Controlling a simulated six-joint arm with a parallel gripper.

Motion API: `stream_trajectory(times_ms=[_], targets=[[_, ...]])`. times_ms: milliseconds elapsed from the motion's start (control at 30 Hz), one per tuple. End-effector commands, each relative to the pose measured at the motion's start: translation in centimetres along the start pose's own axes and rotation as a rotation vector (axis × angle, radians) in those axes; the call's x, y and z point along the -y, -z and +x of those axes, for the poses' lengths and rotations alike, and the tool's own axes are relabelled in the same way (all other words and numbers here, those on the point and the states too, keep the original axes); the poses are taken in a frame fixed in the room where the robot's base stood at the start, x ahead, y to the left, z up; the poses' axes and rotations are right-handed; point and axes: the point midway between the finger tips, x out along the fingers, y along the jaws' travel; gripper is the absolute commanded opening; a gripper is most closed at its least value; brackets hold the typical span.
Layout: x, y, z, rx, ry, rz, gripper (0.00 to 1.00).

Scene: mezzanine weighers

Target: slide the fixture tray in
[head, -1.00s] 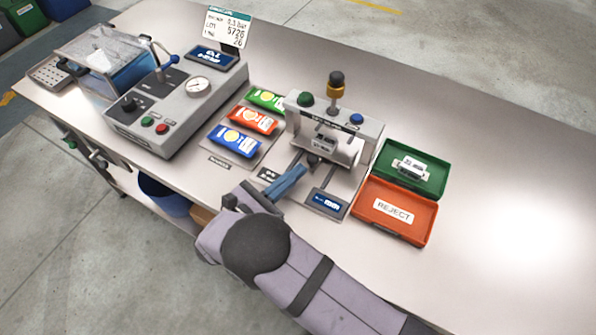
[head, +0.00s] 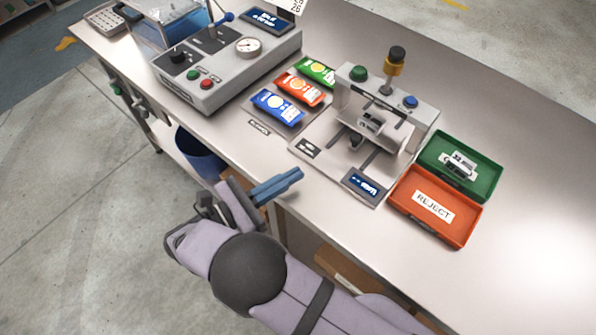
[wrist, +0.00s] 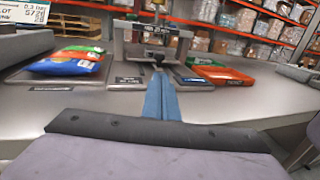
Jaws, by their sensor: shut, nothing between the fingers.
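The fixture tray (head: 371,126) is a grey block with a dark round knob (head: 355,141) on its near side. It sits between the uprights of the grey press station (head: 425,124), under the plunger, at the inner end of two dark rails. The press partly hides it, so I cannot tell whether it is fully seated. My gripper (head: 298,174) is shut and empty, its blue fingers together. It is in front of the station, clear of the knob, near the table's front edge. In the wrist view the fingers (wrist: 160,80) point towards the station.
Green, orange and blue packets (head: 277,107) lie left of the station. A green tray (head: 490,169) holding a labelled part and an orange REJECT tray (head: 456,236) are on its right. A grey gauge machine (head: 225,80) stands further left. The table at far right is clear.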

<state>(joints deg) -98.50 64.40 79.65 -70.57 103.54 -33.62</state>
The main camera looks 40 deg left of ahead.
Motion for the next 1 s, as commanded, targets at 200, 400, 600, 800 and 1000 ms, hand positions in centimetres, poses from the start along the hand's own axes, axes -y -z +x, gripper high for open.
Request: stream_trajectory(times_ms=[200,400,600,800,1000], targets=[[-0.4,-3.4,1.4,-0.023,0.037,0.057,0.00],[-0.9,-12.0,3.4,-0.085,0.086,0.221,0.00],[2.4,-21.0,6.6,-0.119,0.140,0.336,0.00],[6.9,-25.7,9.8,-0.184,0.127,0.380,0.00],[9.8,-24.4,11.6,-0.315,0.004,0.305,0.00]])
